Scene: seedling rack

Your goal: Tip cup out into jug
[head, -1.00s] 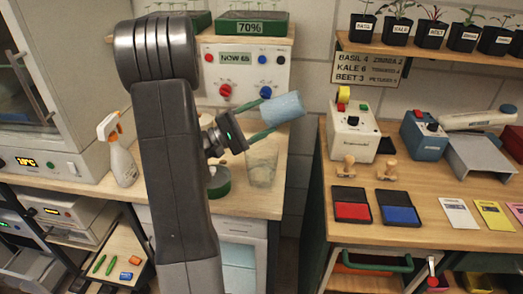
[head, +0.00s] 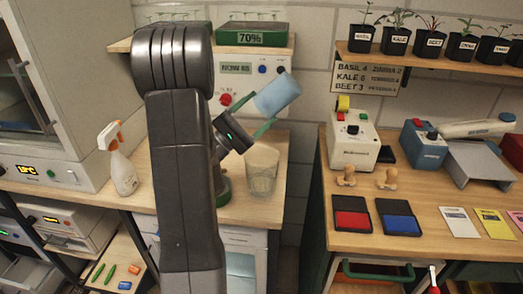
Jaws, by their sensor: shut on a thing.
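A light blue cup (head: 278,94) is held in the air in the head view, tilted well over to one side. My gripper (head: 266,106) is shut on it, with one green finger on each side. The clear jug (head: 262,171) stands upright on the wooden bench below the cup, apart from it. The cup is above the jug in the picture, slightly to its right. I cannot tell what is in the cup, and no stream shows. My arm covers part of the bench to the left of the jug.
A white spray bottle (head: 120,163) stands left of my arm. A control panel (head: 250,72) with knobs is behind the cup, under a shelf (head: 289,42). The right-hand bench (head: 440,185) holds stamps, ink pads, cards and machines, with a gap between the benches.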

